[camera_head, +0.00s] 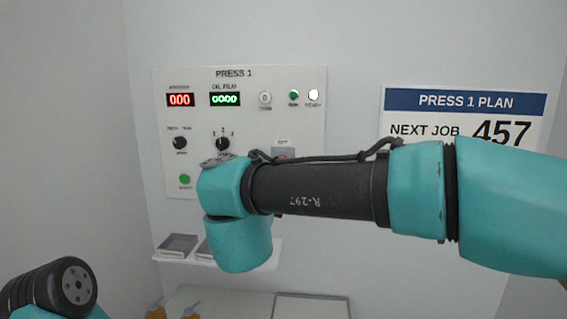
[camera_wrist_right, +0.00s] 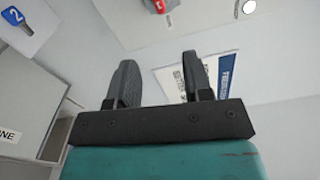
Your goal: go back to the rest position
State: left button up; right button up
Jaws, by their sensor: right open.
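My right arm (camera_head: 320,190) comes in from the right across the head view, in front of the press panel. Its gripper does not show there. In the right wrist view my right gripper (camera_wrist_right: 159,64) has its two dark fingers apart, with nothing between them. My left arm (camera_head: 50,292) shows only as a black and teal link in the lower left corner of the head view. My left gripper is out of view.
The PRESS 1 panel (camera_head: 168,128) reads 000 in red and 0000 in green. A sign (camera_head: 462,101) reads NEXT JOB 457. A shelf with grey trays (camera_head: 177,245) is below.

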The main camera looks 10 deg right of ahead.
jog(key=w+d+f+n+g+y, duration=0.1)
jog(key=w+d+f+n, duration=0.45)
jog(key=d+f, duration=0.45)
jog(key=w+d+f+n+g+y, duration=0.2)
jog(key=w+d+f+n, duration=0.45)
jog(key=f, duration=0.65)
jog(key=s+d+f+n+g+y, duration=0.1)
jog(key=s+d+f+n+g, duration=0.4)
jog(key=d+f, duration=0.7)
jog(key=s+d+f+g+y, duration=0.1)
jog(key=s+d+f+g, duration=0.1)
jog(key=s+d+f, duration=0.95)
jog(key=s+a+f+n+g+y, duration=0.1)
jog(key=s+a+f+g, duration=0.2)
jog(key=s+a+f, duration=0.4)
jog(key=s+a+f+n+g+y, duration=0.2)
jog(key=s+a+f, duration=0.5)
jog(key=a+f, duration=0.6)
jog(key=shift+s+n+g, duration=0.3)
jog(key=shift+g, duration=0.5)
